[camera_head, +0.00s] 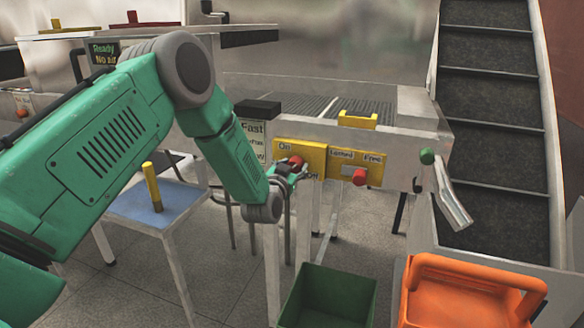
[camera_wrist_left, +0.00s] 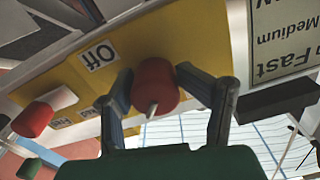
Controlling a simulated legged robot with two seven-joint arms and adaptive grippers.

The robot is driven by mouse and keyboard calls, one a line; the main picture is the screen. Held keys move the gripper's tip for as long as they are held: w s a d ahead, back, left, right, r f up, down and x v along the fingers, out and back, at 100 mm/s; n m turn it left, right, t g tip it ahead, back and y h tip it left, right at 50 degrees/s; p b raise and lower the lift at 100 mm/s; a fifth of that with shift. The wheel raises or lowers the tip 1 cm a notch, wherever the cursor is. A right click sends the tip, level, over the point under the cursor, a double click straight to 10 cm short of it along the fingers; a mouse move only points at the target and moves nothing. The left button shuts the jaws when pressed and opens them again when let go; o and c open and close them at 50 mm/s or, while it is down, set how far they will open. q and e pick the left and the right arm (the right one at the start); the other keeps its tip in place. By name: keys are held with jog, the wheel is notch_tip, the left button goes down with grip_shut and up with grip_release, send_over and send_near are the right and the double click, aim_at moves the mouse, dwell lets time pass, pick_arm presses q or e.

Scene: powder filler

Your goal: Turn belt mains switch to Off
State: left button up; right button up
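The belt mains switch is a red knob (camera_head: 296,161) on a yellow plate (camera_head: 281,155) on the front rail of the conveyor. The "On" label (camera_head: 285,147) is above left of it; the "Off" label (camera_head: 312,176) is lower right, partly covered by my left gripper (camera_head: 291,172). In the left wrist view, the two fingers of my left gripper (camera_wrist_left: 154,80) lie on either side of the red knob (camera_wrist_left: 155,84) and appear to touch it. A pale pointer (camera_wrist_left: 152,110) on the knob points away from the "Off" label (camera_wrist_left: 99,55). My right gripper is not in view.
A green button (camera_head: 427,156) is at the rail's end. A green bin (camera_head: 327,296) and orange crate (camera_head: 462,293) stand below. A speed sign (camera_head: 252,131) hangs left.

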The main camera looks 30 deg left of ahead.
pick_arm(q)
jog(key=shift+d+r, duration=0.4)
jog(key=shift+d, duration=0.45)
jog(key=shift+c, duration=1.2)
jog(key=shift+a+f, duration=0.15)
jog(key=shift+a, duration=0.35)
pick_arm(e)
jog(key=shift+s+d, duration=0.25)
pick_arm(q)
jog(key=shift+d, duration=0.15)
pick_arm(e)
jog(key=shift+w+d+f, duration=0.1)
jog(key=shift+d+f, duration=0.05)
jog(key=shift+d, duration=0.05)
